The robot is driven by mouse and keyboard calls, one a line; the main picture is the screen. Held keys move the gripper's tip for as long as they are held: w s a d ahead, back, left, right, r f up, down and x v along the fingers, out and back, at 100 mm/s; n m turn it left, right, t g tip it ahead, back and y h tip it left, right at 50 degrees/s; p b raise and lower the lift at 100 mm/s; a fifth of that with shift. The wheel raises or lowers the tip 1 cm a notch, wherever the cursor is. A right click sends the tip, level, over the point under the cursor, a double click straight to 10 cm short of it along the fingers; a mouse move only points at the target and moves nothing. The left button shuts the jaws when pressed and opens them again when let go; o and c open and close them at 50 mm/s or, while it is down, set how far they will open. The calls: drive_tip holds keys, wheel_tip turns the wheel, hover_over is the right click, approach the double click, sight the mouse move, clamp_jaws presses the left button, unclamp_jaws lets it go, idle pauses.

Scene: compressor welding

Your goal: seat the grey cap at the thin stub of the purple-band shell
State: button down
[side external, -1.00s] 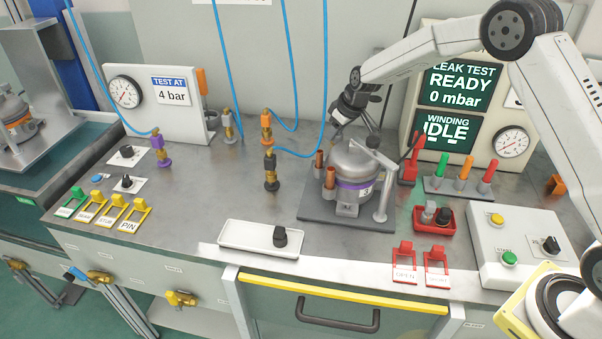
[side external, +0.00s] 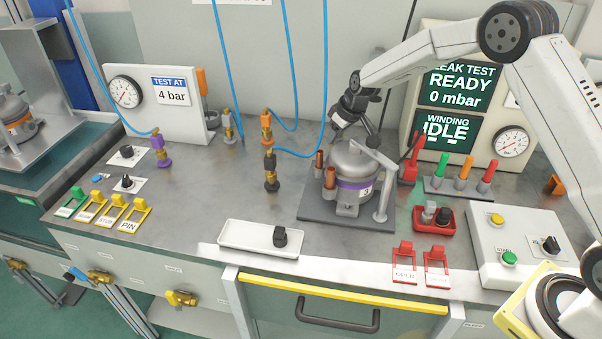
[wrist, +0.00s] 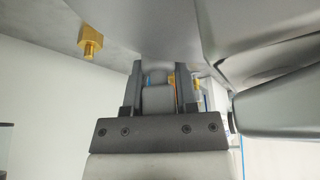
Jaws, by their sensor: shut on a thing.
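The purple-band shell (side external: 354,172) is a grey domed compressor, upright on a dark plate, with a purple band around its side. Two copper-coloured stubs (side external: 319,161) stand at its left; I cannot make out the thin stub for certain. My gripper (side external: 338,130) is behind and above the shell, pointing down at its far side. In the wrist view my gripper (wrist: 158,76) is shut on a small grey rounded part, the grey cap (wrist: 156,98). Its lower end and any contact with a stub are hidden. A large grey surface fills the top of the wrist view.
A red tray (side external: 418,228) right of the shell holds a grey piece and a black piece. A clamp post (side external: 381,207) stands at the shell's right front. A white tray (side external: 240,240) with a black knob-like part lies in front. Blue hoses hang at the left.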

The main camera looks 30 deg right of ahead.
drive_tip(key=shift+c, duration=1.5)
unclamp_jaws()
drive_tip(key=shift+v, duration=3.85)
drive_tip(key=s+d+m+t+h, duration=0.2)
drive_tip(key=d+m, duration=0.2)
drive_tip(key=d, duration=0.1)
drive_tip(key=s+a+f+g, duration=0.15)
drive_tip(key=s+g, duration=0.45)
drive_tip(key=s, duration=1.2)
drive_tip(key=s+a+f+n+t, duration=0.1)
drive_tip(key=s+a+f+t, duration=0.1)
drive_tip(key=s+a, duration=0.5)
drive_tip(key=shift+s+y, duration=0.4)
drive_tip(key=shift+s, duration=0.65)
